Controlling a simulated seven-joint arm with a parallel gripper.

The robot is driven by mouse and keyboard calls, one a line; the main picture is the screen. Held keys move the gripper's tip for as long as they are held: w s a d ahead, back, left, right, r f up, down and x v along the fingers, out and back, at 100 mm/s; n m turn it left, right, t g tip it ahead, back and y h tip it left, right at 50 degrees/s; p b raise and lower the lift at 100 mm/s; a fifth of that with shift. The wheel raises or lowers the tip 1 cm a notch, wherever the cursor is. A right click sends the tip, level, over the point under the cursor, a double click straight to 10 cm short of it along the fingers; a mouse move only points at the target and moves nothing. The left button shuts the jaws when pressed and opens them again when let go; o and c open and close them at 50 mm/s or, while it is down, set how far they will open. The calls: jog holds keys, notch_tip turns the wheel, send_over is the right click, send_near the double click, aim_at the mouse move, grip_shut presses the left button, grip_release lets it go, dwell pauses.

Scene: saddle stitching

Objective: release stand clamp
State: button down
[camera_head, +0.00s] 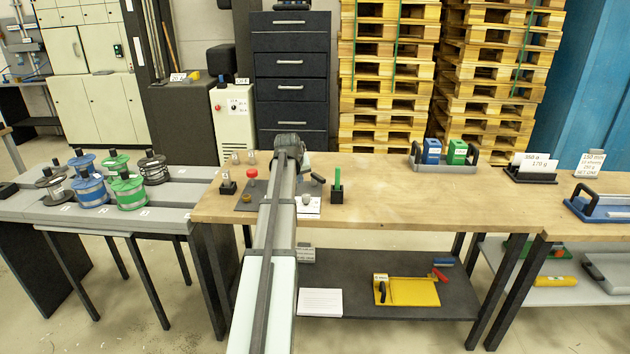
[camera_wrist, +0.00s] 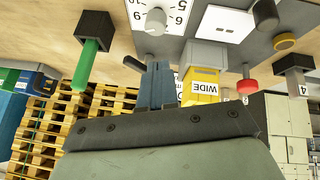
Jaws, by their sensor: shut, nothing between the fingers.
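My gripper (camera_wrist: 157,72) shows in the wrist view as blue-grey fingers held together, with nothing between them. They point at a grey panel (camera_wrist: 262,52) and lie beside a yellow block marked WIDE (camera_wrist: 200,84). A short black lever (camera_wrist: 134,63) is just left of the fingers; it also shows in the head view (camera_head: 318,178). I cannot tell which part is the stand clamp. In the head view my arm hides the middle of the panel and the fingers. A black block with an upright green post (camera_head: 337,190) stands to the right.
A red knob (camera_head: 252,174) and a black block marked 4 (camera_head: 228,187) are left of my arm. A dial knob (camera_wrist: 155,21) is on the panel. Coloured spools (camera_head: 128,190) stand on the left table.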

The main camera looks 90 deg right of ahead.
aim_at(318, 178)
jog(key=shift+s+d+r+n, duration=0.15)
jog(key=shift+d+r+n, duration=0.05)
jog(key=shift+d+n, duration=0.7)
jog(key=shift+s+d+r+n, duration=0.1)
jog(key=shift+d+r+n, duration=0.05)
jog(key=shift+d+n, duration=0.7)
jog(key=shift+a, duration=0.1)
jog(key=x, duration=1)
jog(key=shift+s+d+r, duration=0.15)
jog(key=shift+s+d, duration=0.05)
jog(key=shift+d, duration=0.05)
jog(key=shift+s+d, duration=0.7)
jog(key=shift+s, duration=0.2)
jog(key=shift+s+d, duration=0.5)
jog(key=shift+s, duration=0.15)
